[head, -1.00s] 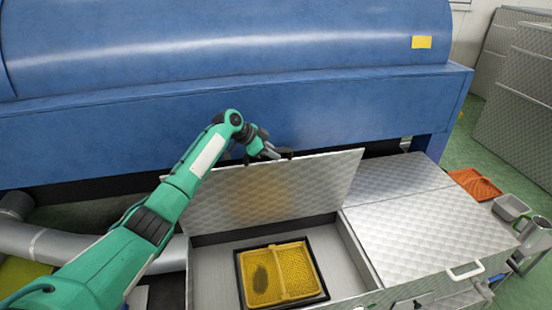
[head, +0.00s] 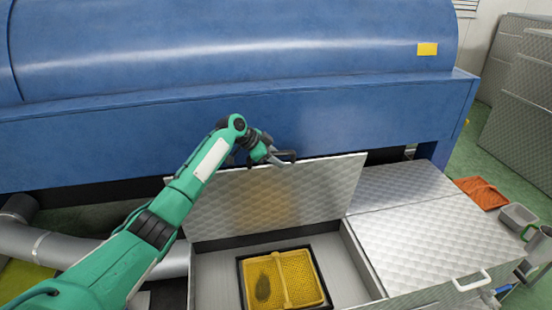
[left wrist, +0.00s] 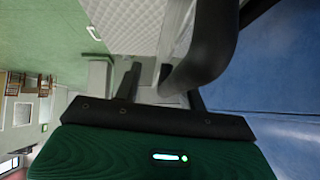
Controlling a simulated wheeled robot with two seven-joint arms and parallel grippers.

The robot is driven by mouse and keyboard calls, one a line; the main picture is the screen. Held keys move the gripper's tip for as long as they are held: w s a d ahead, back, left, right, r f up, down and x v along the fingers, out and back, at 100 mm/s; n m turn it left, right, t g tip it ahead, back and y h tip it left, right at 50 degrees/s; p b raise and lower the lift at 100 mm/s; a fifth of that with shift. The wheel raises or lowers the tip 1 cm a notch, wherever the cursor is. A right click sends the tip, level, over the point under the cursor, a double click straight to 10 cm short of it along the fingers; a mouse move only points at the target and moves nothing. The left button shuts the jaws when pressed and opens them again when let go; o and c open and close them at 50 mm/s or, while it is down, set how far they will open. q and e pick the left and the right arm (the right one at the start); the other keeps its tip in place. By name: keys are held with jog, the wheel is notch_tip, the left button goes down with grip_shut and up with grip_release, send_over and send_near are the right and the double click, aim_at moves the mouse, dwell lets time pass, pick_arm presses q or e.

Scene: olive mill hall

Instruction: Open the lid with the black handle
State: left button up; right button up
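The silver quilted metal lid (head: 305,195) stands raised, close to upright, behind its open compartment (head: 345,270). Its black handle (head: 288,154) is at the top edge. My left gripper (head: 275,160) is at this handle. In the left wrist view the black handle (left wrist: 215,50) curves in large between the spread fingers of my left gripper (left wrist: 162,85). The fingers are apart, with a gap beside the handle, so they do not look clamped on it. My right gripper is not in view.
A yellow basket (head: 283,280) sits in the open compartment. A closed metal lid with a white handle (head: 470,281) lies to the right. The large blue machine (head: 240,70) stands close behind the raised lid. A grey bin (head: 518,216) and orange item (head: 481,192) are at right.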

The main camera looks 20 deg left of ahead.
pick_arm(q)
jog(key=b+v, duration=0.3)
jog(key=v, duration=1)
jog(key=shift+a+r, duration=0.2)
jog(key=shift+s+f, duration=0.1)
jog(key=shift+s, duration=0.05)
